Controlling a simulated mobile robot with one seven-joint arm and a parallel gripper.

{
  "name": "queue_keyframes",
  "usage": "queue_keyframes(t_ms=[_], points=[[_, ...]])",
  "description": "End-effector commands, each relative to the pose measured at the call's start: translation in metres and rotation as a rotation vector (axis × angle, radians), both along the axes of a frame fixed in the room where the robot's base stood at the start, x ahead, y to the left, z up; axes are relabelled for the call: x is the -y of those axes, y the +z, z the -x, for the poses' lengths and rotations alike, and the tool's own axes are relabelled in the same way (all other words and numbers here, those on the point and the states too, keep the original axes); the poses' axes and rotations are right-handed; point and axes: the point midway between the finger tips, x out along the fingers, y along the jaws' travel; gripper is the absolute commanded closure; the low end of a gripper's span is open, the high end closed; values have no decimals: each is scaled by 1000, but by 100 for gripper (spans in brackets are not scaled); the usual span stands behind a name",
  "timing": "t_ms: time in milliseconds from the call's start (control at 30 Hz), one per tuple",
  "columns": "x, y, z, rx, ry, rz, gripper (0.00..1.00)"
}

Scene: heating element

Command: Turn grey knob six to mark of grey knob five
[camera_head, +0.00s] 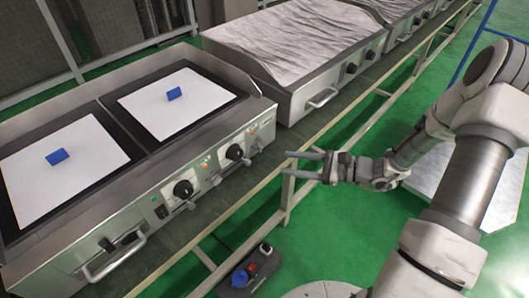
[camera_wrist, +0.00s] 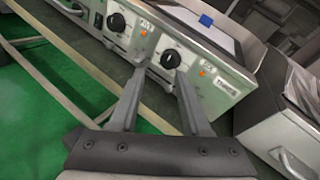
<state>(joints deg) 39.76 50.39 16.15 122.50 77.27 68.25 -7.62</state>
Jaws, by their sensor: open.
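The near steel heating unit has a sloped front panel (camera_head: 150,225) with two black knobs on white dials, a left one (camera_head: 183,189) and a right one (camera_head: 234,152). Small grey knobs sit low along the panel, one (camera_head: 215,180) between the dials; I cannot tell which are five and six, or read their marks. My gripper (camera_head: 289,164) is open and empty, to the right of the panel and apart from it. In the wrist view my gripper's fingers (camera_wrist: 160,78) point at the panel near the right black knob (camera_wrist: 171,60). The fingers partly hide the lower panel.
Two white sheets (camera_head: 175,107) with blue blocks (camera_head: 57,157) lie on the unit's top. A second steel unit (camera_head: 300,45) stands behind. A beige rail (camera_head: 290,185) runs along the front, below my gripper. A dark control box (camera_head: 250,270) is near the floor.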

Motion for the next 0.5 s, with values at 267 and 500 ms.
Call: queue_keyframes(t_ms=[267,500], points=[[31,-80,-26,-117,-302,-238,52],[47,-111,-35,-162,-435,-328,52]])
